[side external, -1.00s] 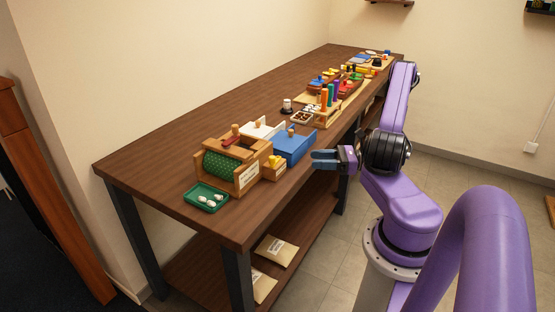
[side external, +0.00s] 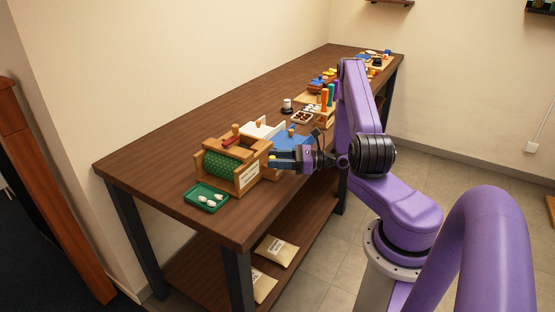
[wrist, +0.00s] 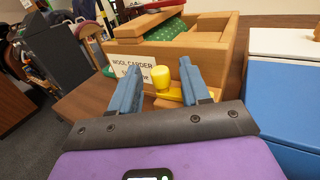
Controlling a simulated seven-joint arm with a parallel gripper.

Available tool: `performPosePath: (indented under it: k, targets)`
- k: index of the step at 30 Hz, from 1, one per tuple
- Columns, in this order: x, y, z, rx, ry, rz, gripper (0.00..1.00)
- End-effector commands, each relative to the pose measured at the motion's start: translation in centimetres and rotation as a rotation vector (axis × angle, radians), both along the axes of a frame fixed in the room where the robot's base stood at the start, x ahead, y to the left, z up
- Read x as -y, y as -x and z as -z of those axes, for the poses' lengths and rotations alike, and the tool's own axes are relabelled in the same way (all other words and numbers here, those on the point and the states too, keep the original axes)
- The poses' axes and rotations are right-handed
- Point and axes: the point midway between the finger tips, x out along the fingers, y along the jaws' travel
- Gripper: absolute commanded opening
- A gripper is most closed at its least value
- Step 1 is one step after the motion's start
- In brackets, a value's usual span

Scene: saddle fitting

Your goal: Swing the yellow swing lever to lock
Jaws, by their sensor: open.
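The yellow swing lever (wrist: 162,78) shows in the wrist view as an upright round-topped knob on a flat yellow base. It is at the front of a wooden box labelled "WOOL CARDER" (wrist: 133,68), which has a green drum inside. In the side view the wooden carder (side external: 232,168) stands near the table's front end. My gripper (wrist: 153,84) is open, with its blue fingers on either side of the yellow knob, and a gap shows on both sides. In the side view my gripper (side external: 275,159) reaches in from the right, and its arm partly hides the lever.
A blue box with a white lid (wrist: 283,90) stands close on the right in the wrist view. A green tray (side external: 206,198) with white pieces lies in front of the carder. Farther along the table are colourful pegs and other items. The table's left side is clear.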

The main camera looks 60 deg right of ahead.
Motion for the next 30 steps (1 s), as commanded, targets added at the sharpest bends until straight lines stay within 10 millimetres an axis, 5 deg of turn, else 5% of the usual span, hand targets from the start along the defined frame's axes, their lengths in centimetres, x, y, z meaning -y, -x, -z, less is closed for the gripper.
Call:
performPosePath:
  k: [5, 9, 30]
  targets:
    - [0.01, 0.00, -0.01, 0.000, 0.000, 0.000, 0.47]
    - [0.01, 0.00, -0.01, 0.000, 0.001, 0.000, 0.01]
    - [-0.20, -0.58, -0.01, 0.001, 0.000, 0.135, 0.00]
